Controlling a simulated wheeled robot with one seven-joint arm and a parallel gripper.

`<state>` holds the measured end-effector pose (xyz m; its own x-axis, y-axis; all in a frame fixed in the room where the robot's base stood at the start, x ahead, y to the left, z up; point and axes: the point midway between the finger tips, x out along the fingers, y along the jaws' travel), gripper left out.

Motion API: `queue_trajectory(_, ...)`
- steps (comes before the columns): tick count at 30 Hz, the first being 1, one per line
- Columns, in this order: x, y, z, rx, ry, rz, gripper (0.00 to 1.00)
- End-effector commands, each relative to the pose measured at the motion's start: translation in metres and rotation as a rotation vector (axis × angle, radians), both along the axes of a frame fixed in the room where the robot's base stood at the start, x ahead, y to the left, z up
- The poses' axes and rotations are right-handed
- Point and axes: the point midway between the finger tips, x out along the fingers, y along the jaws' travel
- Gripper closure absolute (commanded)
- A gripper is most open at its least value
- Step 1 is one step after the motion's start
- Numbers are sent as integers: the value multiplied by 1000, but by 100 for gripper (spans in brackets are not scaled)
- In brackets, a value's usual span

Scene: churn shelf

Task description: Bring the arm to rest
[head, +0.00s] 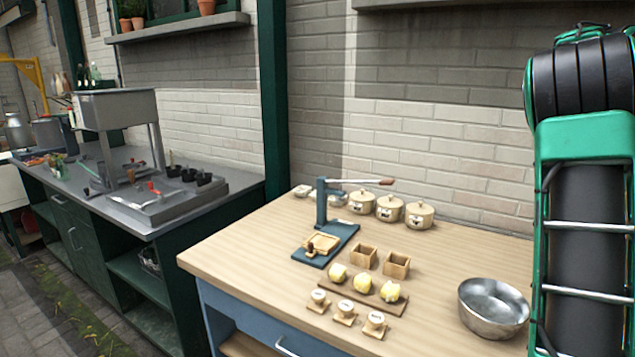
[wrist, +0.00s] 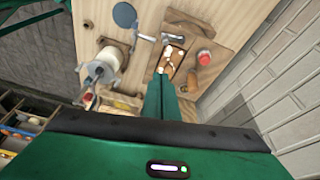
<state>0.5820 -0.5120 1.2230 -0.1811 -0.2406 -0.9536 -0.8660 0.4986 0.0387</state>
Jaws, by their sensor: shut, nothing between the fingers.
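My gripper (wrist: 162,98) shows in the wrist view as green fingers, closed together with nothing between them. It points toward a wooden surface (wrist: 145,32) carrying several small items. The fingertips overlap a small wooden tray (wrist: 175,58) in the picture; I cannot tell the distance. My green and black arm stands along the right edge of the head view, and the gripper is not visible there.
A wooden table (head: 240,250) holds a blue press (head: 322,205), several lidded pots (head: 390,208), yellow lumps on a board (head: 362,284) and a metal bowl (head: 493,307). A grey counter (head: 110,210) stands left. A brick wall (head: 430,130) rises behind.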

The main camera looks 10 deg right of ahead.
Motion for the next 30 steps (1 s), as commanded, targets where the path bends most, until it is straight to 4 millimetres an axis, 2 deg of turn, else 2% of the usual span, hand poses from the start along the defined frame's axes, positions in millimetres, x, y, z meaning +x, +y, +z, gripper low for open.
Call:
queue_trajectory(1,-11,6,-8,33,2,40,100)
queue_trajectory(5,-34,32,-39,125,16,208,100)
queue_trajectory(11,-60,91,-89,238,26,519,100)
queue_trajectory(17,-85,168,-138,306,26,852,100)
queue_trajectory(24,-125,269,-200,342,28,1246,100)
queue_trajectory(27,-141,302,-221,346,31,1372,100)
queue_trajectory(30,-154,324,-237,348,34,1458,100)
